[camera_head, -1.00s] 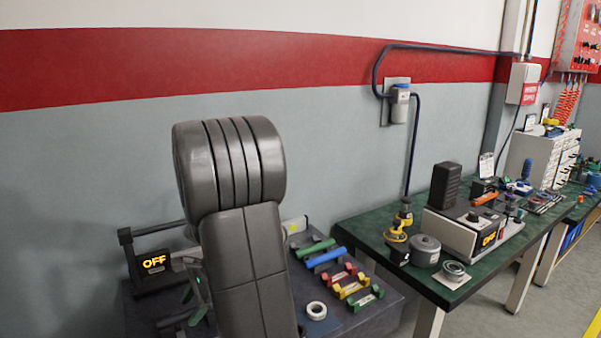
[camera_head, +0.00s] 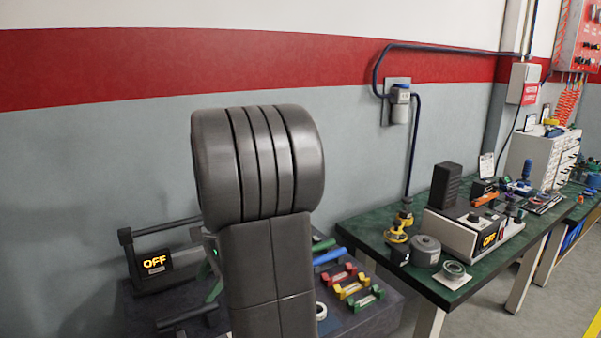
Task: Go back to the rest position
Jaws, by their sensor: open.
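My arm's large dark grey links fill the middle of the head view, from the rounded joint down to the bottom edge. My gripper's jaws do not show; the arm's own links hide that area. A small grey part with a green light shows at the arm's left edge and appears to belong to my arm. No held object can be seen.
Behind my arm, a dark bench (camera_head: 385,318) carries a device reading OFF (camera_head: 155,262), green and blue bars (camera_head: 328,257), several coloured pieces (camera_head: 350,288) and a partly hidden white ring (camera_head: 320,311). A green-topped workbench (camera_head: 365,228) with tools stands at right. The wall is behind.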

